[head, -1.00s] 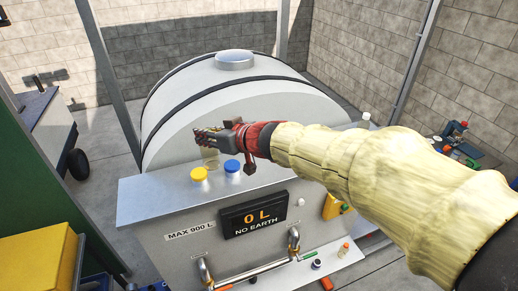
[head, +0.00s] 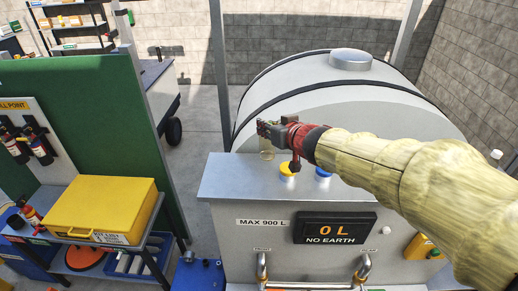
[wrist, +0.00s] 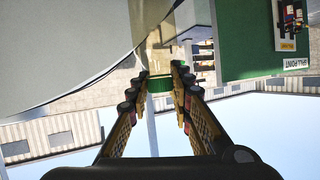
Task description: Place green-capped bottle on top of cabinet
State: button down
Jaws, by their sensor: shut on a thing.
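My gripper (head: 268,130) is shut on the green-capped bottle in the wrist view, with a finger on each side of its green cap (wrist: 160,84). The bottle's clear, pale body (wrist: 163,55) extends from the cap, away from the gripper's palm. In the head view the bottle (head: 267,152) is small, partly hidden by the gripper, and hangs in front of the white tank. It appears above the grey metal cabinet (head: 225,180); its exact height above the top is hard to tell.
A yellow-capped bottle (head: 288,170) and a blue-capped bottle (head: 323,172) stand on the cabinet top, right of the held bottle. The top's left part is clear. The white tank (head: 320,110) rises behind. A yellow case (head: 100,208) lies on a stand at left, before a green panel (head: 85,105).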

notch_tip(320, 180, down, 7)
jog(key=w+a+b, duration=0.1)
jog(key=a+b, duration=0.1)
jog(key=b, duration=0.2)
jog(key=shift+w+a, duration=0.3)
jog(key=shift+a, duration=0.1)
jog(key=c, duration=2.1)
grip_release()
jog(key=shift+f, duration=0.2)
jog(key=o, duration=0.5)
jog(key=p+v, duration=0.3)
jog(key=v, duration=0.9)
jog(key=shift+r, duration=0.15)
